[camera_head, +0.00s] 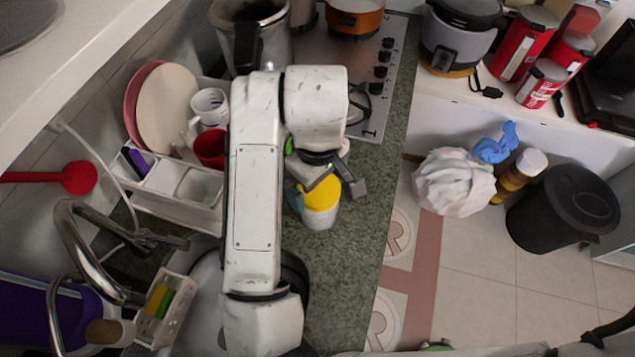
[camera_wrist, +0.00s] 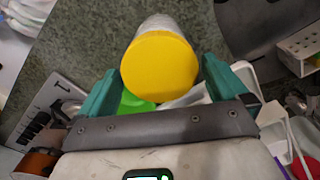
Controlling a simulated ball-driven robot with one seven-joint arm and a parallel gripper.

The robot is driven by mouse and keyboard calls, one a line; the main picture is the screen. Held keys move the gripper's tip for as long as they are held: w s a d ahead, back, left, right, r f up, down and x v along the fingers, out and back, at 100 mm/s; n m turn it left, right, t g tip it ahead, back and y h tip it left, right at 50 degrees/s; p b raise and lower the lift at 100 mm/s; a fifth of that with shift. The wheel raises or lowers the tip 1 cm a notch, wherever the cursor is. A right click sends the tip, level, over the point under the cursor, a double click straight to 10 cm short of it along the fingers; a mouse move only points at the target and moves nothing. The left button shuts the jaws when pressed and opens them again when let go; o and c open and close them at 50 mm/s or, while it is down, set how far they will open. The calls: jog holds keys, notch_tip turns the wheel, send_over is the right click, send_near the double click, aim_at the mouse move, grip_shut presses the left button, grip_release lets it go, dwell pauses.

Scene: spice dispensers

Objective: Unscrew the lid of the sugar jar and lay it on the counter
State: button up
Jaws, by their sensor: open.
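The sugar jar (camera_head: 319,217) stands upright on the green counter (camera_head: 347,262), with a yellow lid (camera_head: 322,192) on top. In the wrist view the round yellow lid (camera_wrist: 159,68) faces the camera, and part of the pale jar body (camera_wrist: 158,24) shows behind it. My gripper (camera_wrist: 160,66) is open, with a teal finger on either side of the lid in that view. I see no clear contact, and cannot tell how far down the fingers reach. In the head view my arm and wrist hide part of the area around the lid.
A dish rack (camera_head: 160,208) with plates and mugs stands left of my arm. The stove (camera_head: 345,60) is behind, and a sink with a curved faucet (camera_head: 88,255) is at front left. A small green item (camera_wrist: 137,103) lies near the jar. Counter in front of the jar is clear.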

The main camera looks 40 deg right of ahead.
jog(key=m+b, duration=0.1)
jog(key=m, duration=0.3)
jog(key=m+b, duration=0.1)
jog(key=m, duration=0.2)
jog(key=shift+f+m+b, duration=0.15)
jog(key=shift+m+b, duration=0.15)
jog(key=m+b, duration=0.1)
jog(key=m, duration=0.3)
jog(key=shift+d+b, duration=0.1)
jog(key=shift+b, duration=0.3)
jog(key=shift+m, duration=0.9)
jog(key=c, duration=0.8)
jog(key=shift+r, duration=0.2)
jog(key=shift+c, duration=0.3)
